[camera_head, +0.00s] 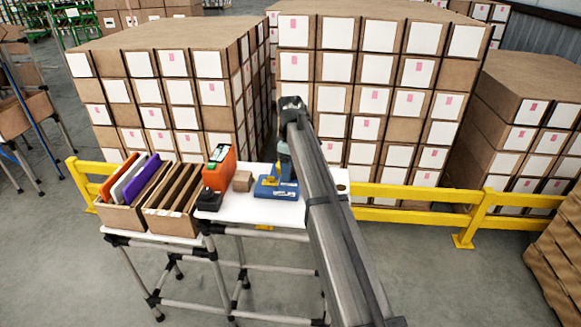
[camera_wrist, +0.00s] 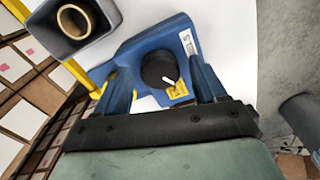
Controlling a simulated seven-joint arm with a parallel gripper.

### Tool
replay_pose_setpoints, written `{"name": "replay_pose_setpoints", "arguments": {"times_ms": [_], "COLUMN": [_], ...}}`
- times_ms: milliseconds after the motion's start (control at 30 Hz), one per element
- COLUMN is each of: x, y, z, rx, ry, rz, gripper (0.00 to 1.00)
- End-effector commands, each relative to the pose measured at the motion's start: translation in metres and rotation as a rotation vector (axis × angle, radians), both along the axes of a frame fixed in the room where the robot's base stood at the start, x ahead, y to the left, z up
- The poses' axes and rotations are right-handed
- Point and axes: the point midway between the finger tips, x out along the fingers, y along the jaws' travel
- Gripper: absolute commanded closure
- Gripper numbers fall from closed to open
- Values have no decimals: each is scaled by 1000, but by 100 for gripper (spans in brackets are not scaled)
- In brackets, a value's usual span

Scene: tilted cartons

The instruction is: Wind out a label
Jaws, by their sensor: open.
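The blue device (camera_head: 277,191) lies on the white tabletop, and it also shows in the wrist view (camera_wrist: 130,58). It has a round black knob (camera_wrist: 158,69) with a white pointer mark, a small yellow sticker (camera_wrist: 177,90) beside the knob and a white label (camera_wrist: 188,42) near one edge. My gripper (camera_wrist: 160,64) is open over the device, with one blue finger on each side of the knob. I cannot tell whether the fingers touch it. In the head view my gripper (camera_head: 285,170) is above the device, partly hidden by my arm. No wound-out label strip can be made out.
A dark holder with a tan roll (camera_wrist: 73,21) stands close to the device. A yellow rail (camera_head: 405,191) and stacked cartons (camera_head: 375,85) stand behind.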

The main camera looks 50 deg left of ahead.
Motion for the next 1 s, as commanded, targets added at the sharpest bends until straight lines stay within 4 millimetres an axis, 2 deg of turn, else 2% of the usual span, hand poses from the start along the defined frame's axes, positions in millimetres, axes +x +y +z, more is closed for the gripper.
{"name": "replay_pose_setpoints", "arguments": {"times_ms": [133, 267, 700, 1000], "x": [0, 0, 1, 0], "y": [0, 1, 1, 0], "z": [6, 21, 104, 135], "rx": [1, 1, 2, 1], "ry": [-1, 0, -1, -1], "rz": [0, 0, 0, 0], "gripper": [29, 29, 29, 29]}}
